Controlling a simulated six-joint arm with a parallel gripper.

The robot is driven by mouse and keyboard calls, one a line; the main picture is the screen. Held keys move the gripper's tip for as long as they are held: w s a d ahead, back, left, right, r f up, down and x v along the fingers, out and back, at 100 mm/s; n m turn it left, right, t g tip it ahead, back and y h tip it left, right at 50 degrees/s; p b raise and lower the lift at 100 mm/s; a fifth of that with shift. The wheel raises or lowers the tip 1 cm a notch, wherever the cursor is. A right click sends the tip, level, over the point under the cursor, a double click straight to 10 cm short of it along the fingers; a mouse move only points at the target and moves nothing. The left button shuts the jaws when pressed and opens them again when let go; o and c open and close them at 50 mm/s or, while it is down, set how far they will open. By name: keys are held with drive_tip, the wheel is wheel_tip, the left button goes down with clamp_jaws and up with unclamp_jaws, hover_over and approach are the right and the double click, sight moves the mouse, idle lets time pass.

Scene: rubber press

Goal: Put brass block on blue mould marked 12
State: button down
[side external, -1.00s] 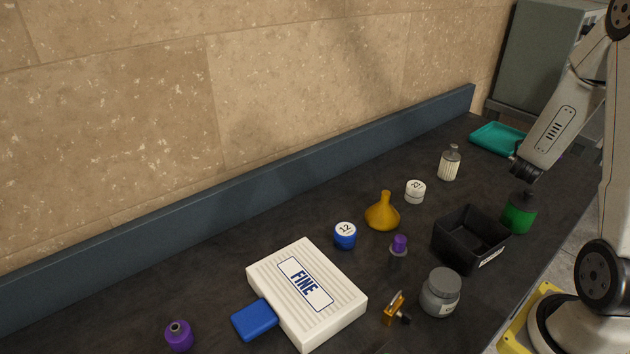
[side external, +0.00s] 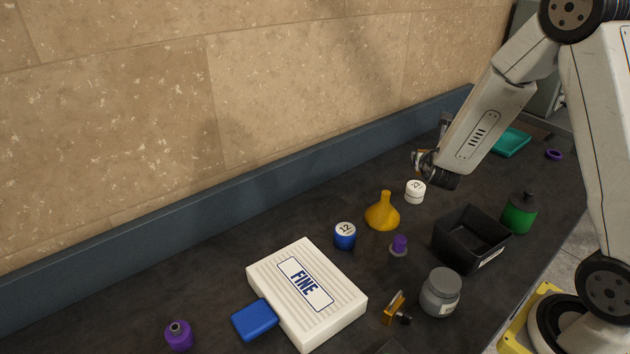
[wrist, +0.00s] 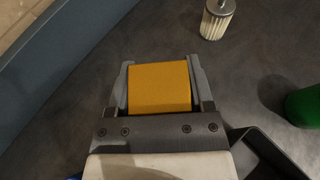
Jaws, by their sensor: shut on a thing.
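My gripper (side external: 425,162) is shut on the brass block (wrist: 160,90), a yellow-orange block that fills the space between the two fingers in the wrist view. In the side view the gripper is above the far part of the bench, near the white mould, and the block is mostly hidden by the wrist. The blue mould marked 12 (side external: 345,236) stands upright on the bench, with a white top, to the left of the gripper and nearer the camera. Its top is bare.
A white mould (side external: 415,191) and a yellow funnel-shaped flask (side external: 382,212) stand between gripper and blue mould. A purple-topped piece (side external: 399,245), black bin (side external: 468,240), grey jar (side external: 440,292), green bottle (side external: 519,213) and white FINE box (side external: 306,295) stand around. A ribbed cylinder (wrist: 214,22) is beyond the gripper.

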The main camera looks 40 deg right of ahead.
drive_tip(key=w+a+n+t+y, duration=0.2)
drive_tip(key=w+a+n+y, duration=0.15)
drive_tip(key=a, duration=0.85)
drive_tip(key=n+t+y, duration=0.1)
drive_tip(key=n, duration=0.1)
hover_over(344, 226)
drive_tip(key=shift+m, duration=0.25)
drive_tip(key=shift+f, duration=2.25)
drive_tip(key=shift+f, duration=0.1)
drive_tip(key=shift+f, duration=1.7)
drive_tip(key=shift+f, duration=0.1)
unclamp_jaws()
drive_tip(key=shift+y, duration=0.25)
